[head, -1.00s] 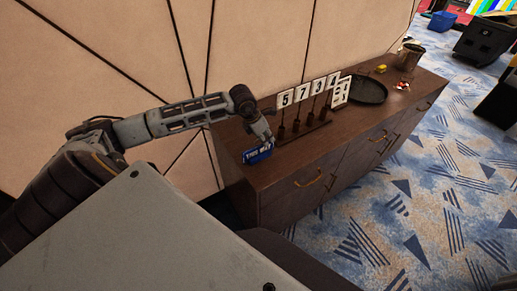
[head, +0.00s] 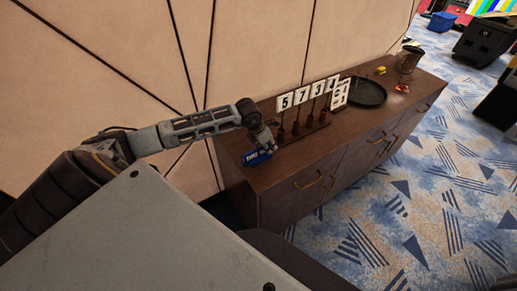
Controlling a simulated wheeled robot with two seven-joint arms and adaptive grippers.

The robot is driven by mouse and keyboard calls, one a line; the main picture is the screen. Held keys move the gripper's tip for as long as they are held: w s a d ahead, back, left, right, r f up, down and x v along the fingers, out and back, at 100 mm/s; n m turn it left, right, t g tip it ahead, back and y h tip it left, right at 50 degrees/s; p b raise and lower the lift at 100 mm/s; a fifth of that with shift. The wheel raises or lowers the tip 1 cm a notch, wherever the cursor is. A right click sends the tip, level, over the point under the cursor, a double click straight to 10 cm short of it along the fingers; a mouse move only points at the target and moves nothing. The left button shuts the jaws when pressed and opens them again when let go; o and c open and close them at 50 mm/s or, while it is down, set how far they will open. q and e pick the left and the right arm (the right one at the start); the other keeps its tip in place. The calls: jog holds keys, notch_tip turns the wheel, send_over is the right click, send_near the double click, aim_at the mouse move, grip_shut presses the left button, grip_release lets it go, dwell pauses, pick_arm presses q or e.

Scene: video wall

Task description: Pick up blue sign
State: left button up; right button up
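The blue sign (head: 256,157) has white lettering and sits at the near left end of the brown cabinet top. My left gripper (head: 269,149) reaches over from the left, pointing down at the sign's right side. Its fingers are small and dark here, and I cannot tell whether they are open or touching the sign. My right gripper is not in view.
A rack of white number cards (head: 311,93) stands just behind my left gripper on the cabinet (head: 283,171). A dark round tray (head: 369,92), a yellow block (head: 380,70) and a metal bucket (head: 408,63) stand farther right. Patterned carpet (head: 400,215) is clear in front.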

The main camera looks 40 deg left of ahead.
pick_arm(q)
jog(key=shift+c, duration=0.4)
grip_shut()
jog(key=shift+r, duration=0.1)
jog(key=shift+r+b, duration=1)
jog(key=shift+r, duration=3.95)
